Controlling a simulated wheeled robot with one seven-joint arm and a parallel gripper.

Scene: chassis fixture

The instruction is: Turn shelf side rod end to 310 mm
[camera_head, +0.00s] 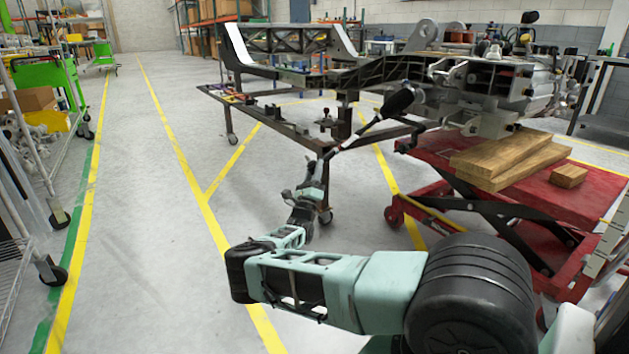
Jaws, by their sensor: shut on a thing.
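The shelf side rod (362,130) runs down and to the left from a black rubber boot (398,102) on the chassis. Its outer end reaches my gripper (326,158), which is small and far off in the head view. My gripper is shut on the rod end, which is mostly hidden by the jaws. My arm comes in from the lower right and bends up toward the rod. No scale or length reading is legible, so I cannot tell the rod end's distance.
The chassis frame (290,38) rests on a dark wheeled stand (268,122). A red lift table (590,197) with wooden blocks (508,158) stands under the chassis on the right. Wire shelving (28,150) and a green cart (45,74) line the left. The floor between is clear.

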